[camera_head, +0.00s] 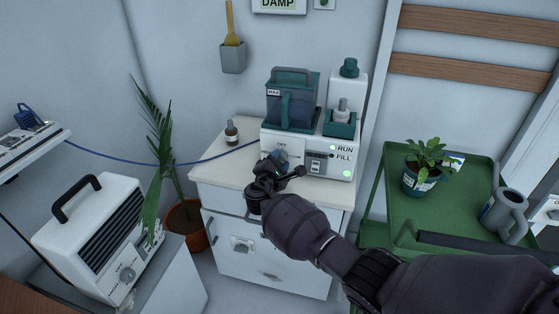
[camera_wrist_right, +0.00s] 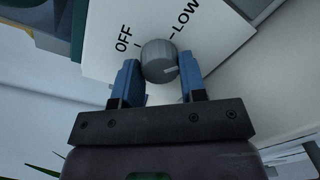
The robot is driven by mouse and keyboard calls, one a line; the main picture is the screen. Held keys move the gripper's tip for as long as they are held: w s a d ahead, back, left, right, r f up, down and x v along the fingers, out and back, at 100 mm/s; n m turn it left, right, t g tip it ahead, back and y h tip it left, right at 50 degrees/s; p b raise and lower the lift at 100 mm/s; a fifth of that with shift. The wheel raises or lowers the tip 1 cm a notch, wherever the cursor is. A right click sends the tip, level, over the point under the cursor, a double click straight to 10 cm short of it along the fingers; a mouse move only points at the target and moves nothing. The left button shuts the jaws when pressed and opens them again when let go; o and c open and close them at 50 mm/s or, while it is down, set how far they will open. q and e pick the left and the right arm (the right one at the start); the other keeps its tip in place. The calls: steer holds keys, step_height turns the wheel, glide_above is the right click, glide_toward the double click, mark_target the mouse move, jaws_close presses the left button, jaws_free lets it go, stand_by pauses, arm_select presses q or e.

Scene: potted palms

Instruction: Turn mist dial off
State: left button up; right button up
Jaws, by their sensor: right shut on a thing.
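The mist machine (camera_head: 313,150) is a white unit with a teal tank, on the white cabinet; its front panel reads OFF beside my gripper. In the right wrist view the mist dial (camera_wrist_right: 159,61) is a round grey knob on a white panel marked OFF and LOW. A pale mark shows on the knob's lower right, away from the OFF label. My right gripper (camera_head: 283,159) is at the panel, its blue fingers (camera_wrist_right: 160,80) shut on the dial from both sides. In the head view the gripper hides most of the dial. My left gripper is not in view.
A green cart (camera_head: 452,205) with a potted plant (camera_head: 423,178) and grey jug (camera_head: 502,210) is right. A white heater (camera_head: 92,245) and potted palm (camera_head: 187,226) are left.

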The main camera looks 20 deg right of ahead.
steer(key=shift+r+n, duration=0.15)
steer(key=shift+n, duration=0.75)
steer(key=n+p, duration=0.1)
steer(key=n, duration=0.1)
steer(key=shift+n, duration=0.3)
steer(key=n+p, duration=0.1)
steer(key=n, duration=0.1)
steer(key=shift+n, duration=0.4)
steer(key=n, duration=0.2)
steer(key=shift+n+h, duration=0.3)
steer(key=shift+n, duration=0.1)
steer(key=n+p, duration=0.1)
steer(key=n, duration=0.2)
steer(key=shift+d+n, duration=0.1)
steer(key=shift+n, duration=0.2)
steer(key=n, duration=0.3)
steer(key=shift+f+n+t+p, duration=0.2)
steer(key=shift+n+t+p, duration=0.1)
steer(key=shift+n+p, duration=0.1)
steer(key=n, duration=0.2)
steer(key=shift+s+n, duration=0.1)
steer(key=shift+n, duration=0.3)
steer(key=n, duration=0.5)
steer(key=shift+n+t+p, duration=0.3)
steer(key=shift+n+p, duration=0.05)
steer(key=shift+n, duration=0.05)
steer(key=shift+d, duration=0.1)
